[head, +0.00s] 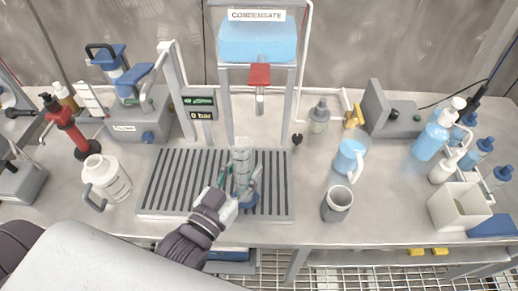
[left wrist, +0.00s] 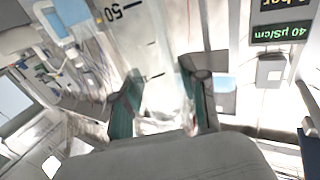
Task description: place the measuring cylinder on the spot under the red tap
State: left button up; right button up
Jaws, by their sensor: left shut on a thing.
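The clear measuring cylinder (head: 241,158) stands roughly upright over the slotted drain grate (head: 170,182), with a blue foot at its lower end. In the head view it is in front of and a little left of the red tap (head: 260,75), whose spout points down. I cannot tell whether the foot touches the grate. My left gripper (head: 236,192) is shut on the cylinder. In the left wrist view, the cylinder (left wrist: 150,45) with its "50" mark rises between the fingers of my left gripper (left wrist: 163,108). The spot under the tap cannot be made out. My right gripper is not in view.
A blue CONDENSATE tank (head: 257,40) hangs above the tap between posts. A white jug (head: 107,180) is left of the grate. A blue-and-white jug (head: 350,158) and a grey cup (head: 337,203) are to the right. Bottles and a white bin (head: 459,209) stand far right.

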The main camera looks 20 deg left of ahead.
pick_arm(q)
jog(key=w+d+f+p, duration=0.1)
jog(key=w, duration=0.5)
jog(key=shift+w+d+f, duration=0.2)
jog(key=shift+w+f, duration=0.05)
jog(key=shift+w, duration=0.15)
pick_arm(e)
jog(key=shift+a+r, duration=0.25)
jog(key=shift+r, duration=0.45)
pick_arm(q)
jog(key=shift+f, duration=0.1)
jog(key=o, duration=1.2)
